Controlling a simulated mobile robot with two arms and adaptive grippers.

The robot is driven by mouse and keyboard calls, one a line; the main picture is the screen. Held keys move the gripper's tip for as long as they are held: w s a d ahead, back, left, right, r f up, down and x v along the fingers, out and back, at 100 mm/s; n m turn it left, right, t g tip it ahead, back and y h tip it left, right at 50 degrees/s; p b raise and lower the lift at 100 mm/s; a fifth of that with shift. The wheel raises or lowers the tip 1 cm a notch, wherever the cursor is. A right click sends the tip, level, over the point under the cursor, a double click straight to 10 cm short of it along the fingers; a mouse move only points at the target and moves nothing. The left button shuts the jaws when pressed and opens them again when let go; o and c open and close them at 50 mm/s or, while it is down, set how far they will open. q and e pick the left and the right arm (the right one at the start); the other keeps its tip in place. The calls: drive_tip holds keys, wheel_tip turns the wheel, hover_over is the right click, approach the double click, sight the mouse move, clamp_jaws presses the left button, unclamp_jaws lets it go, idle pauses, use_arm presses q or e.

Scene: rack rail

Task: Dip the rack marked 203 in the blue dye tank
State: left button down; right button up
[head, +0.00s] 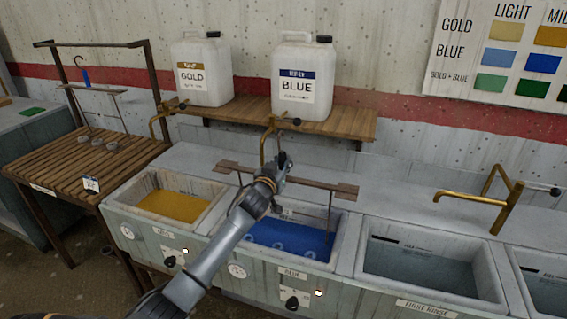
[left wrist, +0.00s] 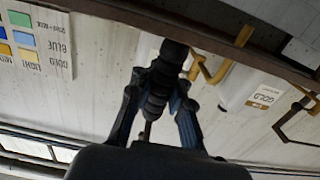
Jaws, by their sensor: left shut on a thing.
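My left gripper (head: 279,168) is shut on the upright grip of a rack with a brown crossbar (head: 335,187), above the blue dye tank (head: 335,228). The rack's rods run down from the crossbar, and pale round shapes show faintly in the blue dye below it. In the left wrist view my left gripper (left wrist: 158,95) closes around a dark ribbed grip, with the brown crossbar (left wrist: 120,18) beyond it. My arm hides part of the rack and tank. I cannot read a number on this rack. My right gripper is not in view.
A second rack (head: 100,90) with a blue grip hangs on a stand over a slatted bench (head: 75,165). A gold tank (head: 170,205) lies left, a rinse tank (head: 430,270) right. Gold and blue jugs (head: 302,80) stand on a shelf (head: 345,122); brass taps (head: 480,210) jut out.

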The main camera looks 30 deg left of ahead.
use_arm(q)
wheel_tip(320, 180, up, 15)
drive_tip(key=p, duration=1.2)
drive_tip(key=shift+s, duration=0.1)
drive_tip(key=shift+f, duration=0.15)
